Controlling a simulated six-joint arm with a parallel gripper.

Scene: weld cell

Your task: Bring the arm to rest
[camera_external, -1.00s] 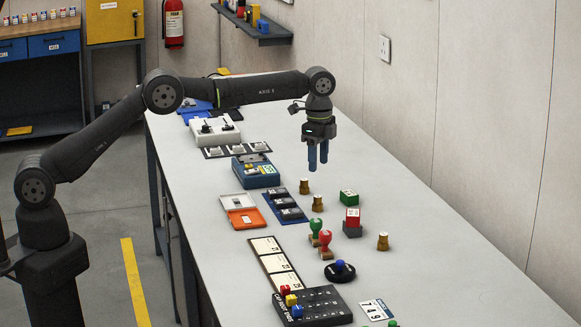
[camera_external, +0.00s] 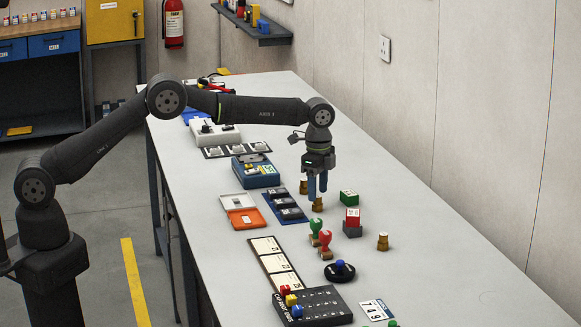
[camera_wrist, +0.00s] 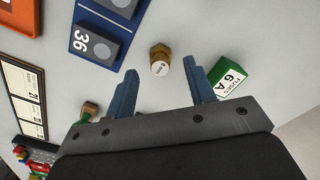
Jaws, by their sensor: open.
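My gripper (camera_external: 317,186) points straight down over the white workbench (camera_external: 480,290), low above the small brass pieces. Its two blue fingers are apart, and the wrist view (camera_wrist: 163,95) shows nothing held between them. A brass piece (camera_wrist: 160,60) stands on the bench just beyond the fingertips in the wrist view. In the external view a brass piece (camera_external: 317,205) shows just below the fingers. I cannot tell from the external view whether the fingers touch it; in the wrist view they look clear of it.
Green (camera_external: 316,229) and red (camera_external: 325,239) stamps stand in front. A blue tray (camera_external: 284,208) lies to the left. The bench's right front is clear.

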